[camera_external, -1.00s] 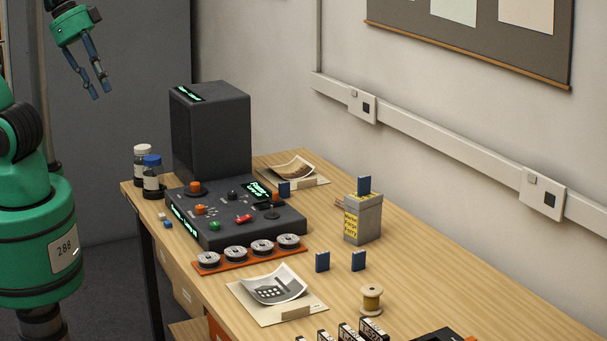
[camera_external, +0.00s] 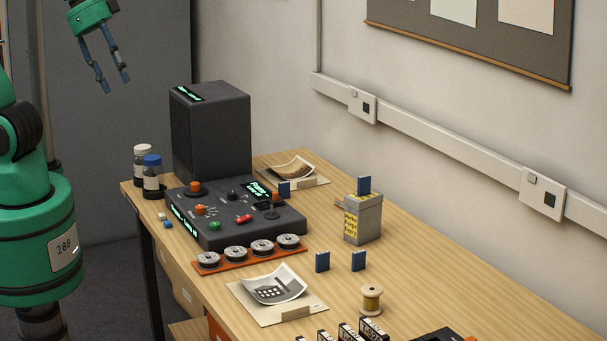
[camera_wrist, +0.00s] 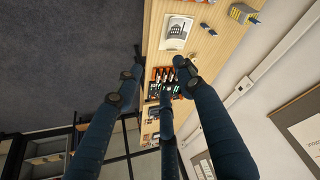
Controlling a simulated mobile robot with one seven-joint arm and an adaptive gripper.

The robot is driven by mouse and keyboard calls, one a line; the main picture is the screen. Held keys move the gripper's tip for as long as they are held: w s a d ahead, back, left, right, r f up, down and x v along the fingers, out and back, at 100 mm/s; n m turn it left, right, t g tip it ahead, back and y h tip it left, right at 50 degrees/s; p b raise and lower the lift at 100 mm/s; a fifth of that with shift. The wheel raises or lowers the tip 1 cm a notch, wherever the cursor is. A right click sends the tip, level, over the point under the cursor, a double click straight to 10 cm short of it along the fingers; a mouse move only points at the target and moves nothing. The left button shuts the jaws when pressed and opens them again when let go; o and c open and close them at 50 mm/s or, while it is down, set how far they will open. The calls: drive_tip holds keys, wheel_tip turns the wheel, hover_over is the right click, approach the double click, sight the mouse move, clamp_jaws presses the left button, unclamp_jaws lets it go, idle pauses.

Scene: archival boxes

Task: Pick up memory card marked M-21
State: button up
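Several small blue cards stand upright in the external view. Two, a left card (camera_external: 322,261) and a right card (camera_external: 358,260), are on the bare table between the grey box and the front photo. Another card (camera_external: 364,186) sits in the top of the grey box (camera_external: 362,222) with a yellow label. One more card (camera_external: 285,188) is by the rear photo, behind the console. No M-21 marking is readable on any card. My gripper (camera_external: 110,86) is open and empty, high at upper left, well away from the cards. Its open fingers also show in the wrist view (camera_wrist: 158,80).
A black console (camera_external: 236,212) with knobs and a tall dark cabinet (camera_external: 211,132) stand at the table's far left. Two bottles (camera_external: 147,172) stand beside them. A thread spool (camera_external: 371,299) and several labelled cassettes (camera_external: 349,333) are nearer. Bare tabletop surrounds the two front cards.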

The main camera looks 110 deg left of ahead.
drive_tip(key=w+a+r+n, duration=0.1)
drive_tip(key=w+a+r, duration=0.1)
drive_tip(key=w, duration=0.7)
drive_tip(key=n+g+p, duration=0.5)
drive_tip(key=n+p, duration=0.1)
drive_tip(key=n, duration=0.2)
hover_over(359, 261)
wheel_tip(359, 261, down, 37)
drive_tip(key=shift+w+f, duration=0.1)
drive_tip(key=shift+w, duration=0.05)
drive_tip(key=shift+f+b, duration=0.35)
drive_tip(key=shift+f, duration=3.95)
drive_tip(key=shift+f, duration=0.1)
